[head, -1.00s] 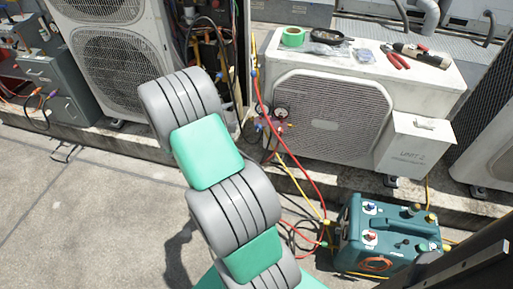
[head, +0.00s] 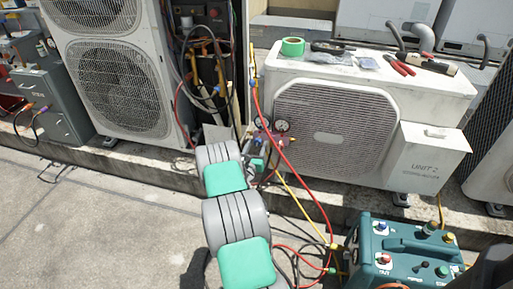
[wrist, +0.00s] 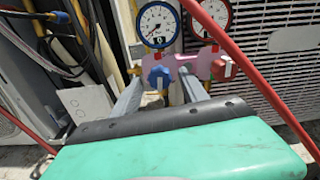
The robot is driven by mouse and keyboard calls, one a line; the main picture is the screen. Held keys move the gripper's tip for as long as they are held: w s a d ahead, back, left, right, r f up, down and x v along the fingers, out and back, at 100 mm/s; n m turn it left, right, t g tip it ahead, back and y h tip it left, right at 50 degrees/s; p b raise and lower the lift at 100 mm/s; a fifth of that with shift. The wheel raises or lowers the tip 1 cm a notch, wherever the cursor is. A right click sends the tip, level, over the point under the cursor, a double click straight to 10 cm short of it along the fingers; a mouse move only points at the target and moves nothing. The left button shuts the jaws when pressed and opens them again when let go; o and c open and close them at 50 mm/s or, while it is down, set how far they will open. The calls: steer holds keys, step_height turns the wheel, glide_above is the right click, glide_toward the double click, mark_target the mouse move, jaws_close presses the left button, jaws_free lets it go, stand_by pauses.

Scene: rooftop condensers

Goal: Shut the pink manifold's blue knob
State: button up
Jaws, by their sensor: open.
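The pink manifold (wrist: 200,66) hangs in front of the grille of the white condenser unit, with a blue-rimmed gauge (wrist: 157,23) and a red-rimmed gauge (wrist: 212,15) above it. Its blue knob (wrist: 159,77) is on the left of its face, and a red knob (wrist: 222,69) is on the right. My gripper (wrist: 160,84) is open, with one finger on each side of the blue knob in the wrist view. I cannot tell whether either finger touches it. In the head view the manifold (head: 269,136) is small, and my arm partly covers the area below it.
A red hose (wrist: 260,80) crosses in front of the manifold's right side. Red and yellow hoses run down to a teal recovery machine (head: 403,246) on the ground. Tools and green tape (head: 292,46) lie on the condenser top (head: 450,84).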

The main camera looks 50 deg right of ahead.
jaws_close()
stand_by(0.5)
